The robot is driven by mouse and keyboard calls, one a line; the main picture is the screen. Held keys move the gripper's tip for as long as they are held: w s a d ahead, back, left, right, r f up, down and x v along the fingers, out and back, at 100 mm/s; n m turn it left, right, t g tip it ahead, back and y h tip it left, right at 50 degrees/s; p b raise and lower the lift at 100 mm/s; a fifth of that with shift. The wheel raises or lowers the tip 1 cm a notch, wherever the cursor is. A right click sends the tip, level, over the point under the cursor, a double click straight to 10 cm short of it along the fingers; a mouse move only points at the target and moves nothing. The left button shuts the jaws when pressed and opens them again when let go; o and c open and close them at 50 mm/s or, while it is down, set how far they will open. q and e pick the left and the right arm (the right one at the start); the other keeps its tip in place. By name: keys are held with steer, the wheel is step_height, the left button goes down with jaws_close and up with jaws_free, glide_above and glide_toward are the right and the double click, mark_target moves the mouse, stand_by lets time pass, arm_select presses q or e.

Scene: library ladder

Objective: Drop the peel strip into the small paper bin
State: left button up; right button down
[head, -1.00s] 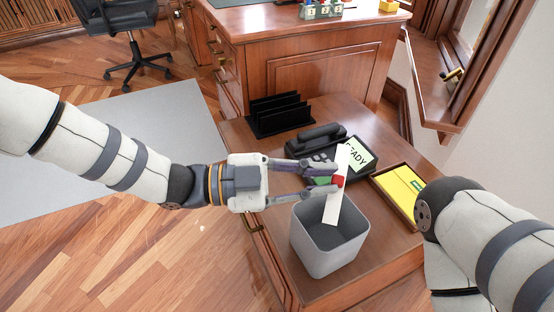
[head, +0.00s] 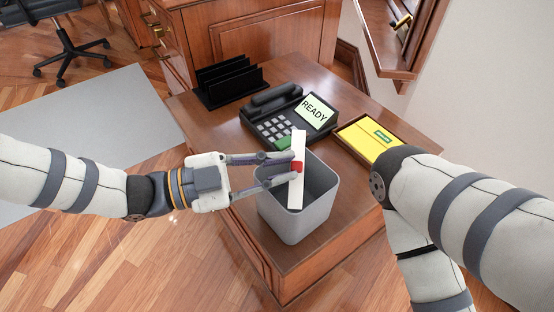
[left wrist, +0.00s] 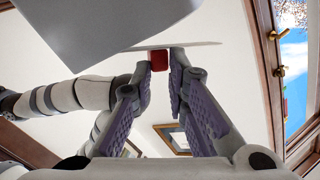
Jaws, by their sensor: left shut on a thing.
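A white peel strip (head: 297,186) with a red tab (head: 297,166) stands nearly upright over the small grey paper bin (head: 318,217). My left gripper (head: 291,167) is shut on the strip at its red tab, above the bin's opening. The strip's lower end overlaps the bin's near left rim in the picture; I cannot tell whether it touches. In the left wrist view, the red tab (left wrist: 159,60) sits between the two fingertips, and the grey bin (left wrist: 100,30) fills the upper left. My right gripper is out of view.
The bin stands on a wooden side table (head: 290,272). Behind it are a black phone (head: 275,120) reading "READY", a black file rack (head: 230,84) and a yellow pad in a tray (head: 368,141). My right arm is at the right.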

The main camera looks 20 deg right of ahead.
arm_select(q)
steer(key=o, duration=0.8)
